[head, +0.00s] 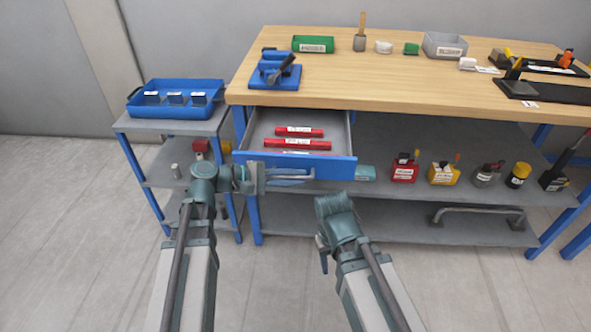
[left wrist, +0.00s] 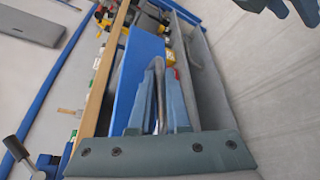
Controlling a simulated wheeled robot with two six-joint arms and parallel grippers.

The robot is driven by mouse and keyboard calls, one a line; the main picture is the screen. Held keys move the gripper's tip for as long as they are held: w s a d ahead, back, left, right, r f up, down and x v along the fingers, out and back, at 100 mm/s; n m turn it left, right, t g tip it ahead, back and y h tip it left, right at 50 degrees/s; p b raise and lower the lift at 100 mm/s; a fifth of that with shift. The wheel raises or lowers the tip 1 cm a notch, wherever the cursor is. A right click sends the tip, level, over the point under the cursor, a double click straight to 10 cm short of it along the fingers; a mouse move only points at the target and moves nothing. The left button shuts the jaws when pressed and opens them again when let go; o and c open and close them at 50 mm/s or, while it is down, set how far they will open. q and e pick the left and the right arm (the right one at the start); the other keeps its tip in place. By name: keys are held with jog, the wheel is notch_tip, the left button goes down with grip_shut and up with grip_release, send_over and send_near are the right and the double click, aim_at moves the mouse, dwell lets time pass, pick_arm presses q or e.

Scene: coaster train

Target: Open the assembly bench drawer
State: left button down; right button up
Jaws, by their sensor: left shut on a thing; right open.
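The assembly bench drawer (head: 345,168) stands pulled out from under the left part of the wooden-topped bench (head: 385,92). It has a blue front and a grey inside, and holds red labelled items (head: 298,144). My left gripper (head: 290,175) is at the drawer front, shut on its handle. In the left wrist view the silver handle bar (left wrist: 159,75) runs between the two fingers, beside the blue front (left wrist: 138,72). My right gripper (head: 323,262) is open and empty, low in front of the bench, apart from the drawer; its fingers show only partly.
A side cart on the left carries a blue tray (head: 178,112) with small boxes. Several bottles and containers, such as a red one (head: 405,168), stand on the bench's lower shelf. A blue fixture (head: 275,72) sits on the bench top. The floor in front is clear.

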pick_arm(q)
jog(key=c, duration=0.9)
grip_release()
jog(key=p+v, duration=0.3)
jog(key=v, duration=1.1)
jog(key=shift+f, duration=0.15)
